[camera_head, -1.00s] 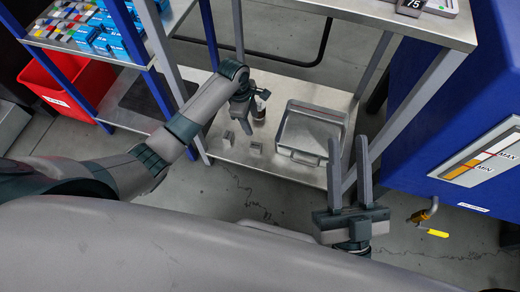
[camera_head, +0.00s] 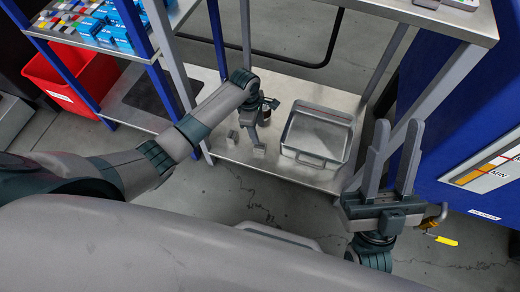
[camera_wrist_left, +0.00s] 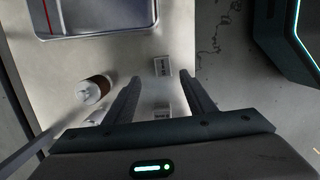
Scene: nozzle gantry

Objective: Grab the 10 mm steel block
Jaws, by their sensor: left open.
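Two small grey steel blocks stand on the lower metal shelf (camera_head: 222,150): a left block (camera_head: 232,137) and a right block (camera_head: 259,150). The left wrist view shows a block nearer the tray (camera_wrist_left: 161,66) and another block (camera_wrist_left: 162,112) nearer the palm. Both carry dark marks too small to read. My left gripper (camera_head: 255,133) points down close to the right block. In the left wrist view my left gripper (camera_wrist_left: 158,78) is open, with the blocks lined up along the gap between its fingers. Contact cannot be told. My right gripper (camera_head: 393,150) is open and empty, right of the shelf.
A steel tray (camera_head: 316,161) stands on the shelf right of the blocks. A small bottle with a brown band (camera_wrist_left: 94,89) stands beside the left gripper. A shelf post (camera_head: 405,140) rises near the right gripper. A red bin (camera_head: 82,93) is at the left.

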